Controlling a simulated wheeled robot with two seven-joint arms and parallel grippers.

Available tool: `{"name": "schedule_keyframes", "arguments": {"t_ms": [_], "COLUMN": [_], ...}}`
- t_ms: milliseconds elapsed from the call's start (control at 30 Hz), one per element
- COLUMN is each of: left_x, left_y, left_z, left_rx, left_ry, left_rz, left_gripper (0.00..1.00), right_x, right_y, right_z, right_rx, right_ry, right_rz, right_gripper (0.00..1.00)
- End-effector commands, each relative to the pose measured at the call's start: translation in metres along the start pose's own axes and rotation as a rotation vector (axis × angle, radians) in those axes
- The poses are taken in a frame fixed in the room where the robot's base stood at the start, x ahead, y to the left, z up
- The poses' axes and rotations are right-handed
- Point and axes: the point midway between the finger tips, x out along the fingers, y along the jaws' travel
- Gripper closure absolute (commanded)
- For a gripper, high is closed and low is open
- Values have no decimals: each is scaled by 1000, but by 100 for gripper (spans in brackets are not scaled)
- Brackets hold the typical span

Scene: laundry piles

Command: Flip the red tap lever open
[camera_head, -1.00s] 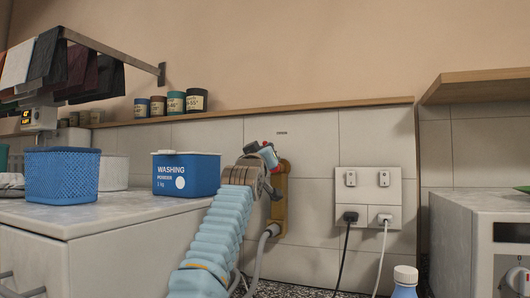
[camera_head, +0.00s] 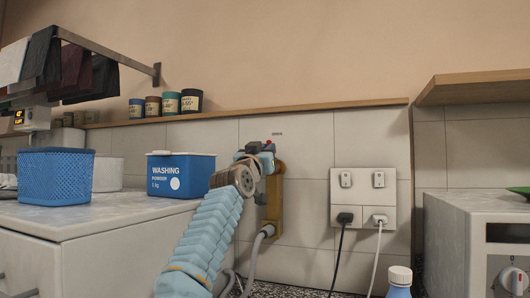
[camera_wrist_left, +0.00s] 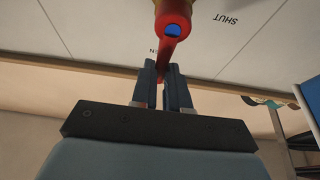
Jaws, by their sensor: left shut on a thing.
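The red tap lever (camera_wrist_left: 169,50) runs from a round red hub with a blue cap down between my left gripper's fingers in the left wrist view. My left gripper (camera_wrist_left: 163,88) is shut on the lever. In the wrist view, the wall label "SHUT" is beside the hub, and another label is partly covered by the lever. My right gripper is in neither view.
A grey hose (camera_head: 255,258) hangs below the board. Sockets with two plugged cables (camera_head: 362,196) are to its right. A blue washing powder box (camera_head: 181,175) and blue basket (camera_head: 56,176) stand on the left counter (camera_head: 75,219). A bottle (camera_head: 399,281) is at the bottom right.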

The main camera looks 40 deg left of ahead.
Motion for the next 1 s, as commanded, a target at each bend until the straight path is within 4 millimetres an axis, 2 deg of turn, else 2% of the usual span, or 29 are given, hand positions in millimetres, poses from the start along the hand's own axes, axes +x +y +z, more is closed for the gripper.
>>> {"name": "schedule_keyframes", "arguments": {"t_ms": [100,133,300,567,667,833,1000], "left_x": [0,0,0,0,-6,-32,-72], "left_y": [0,0,0,0,0,0,1], "left_z": [1,1,1,1,2,7,8], "left_rx": [3,3,2,1,2,1,2], "left_ry": [-1,-1,-1,0,1,3,4], "left_rz": [0,0,0,-1,0,0,1], "left_gripper": [100,82,60,60,60,60,60], "right_x": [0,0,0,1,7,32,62], "right_y": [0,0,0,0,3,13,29], "right_z": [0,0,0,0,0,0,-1], "right_rx": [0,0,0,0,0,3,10], "right_ry": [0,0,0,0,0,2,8], "right_rz": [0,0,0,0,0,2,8], "right_gripper": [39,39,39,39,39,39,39]}}
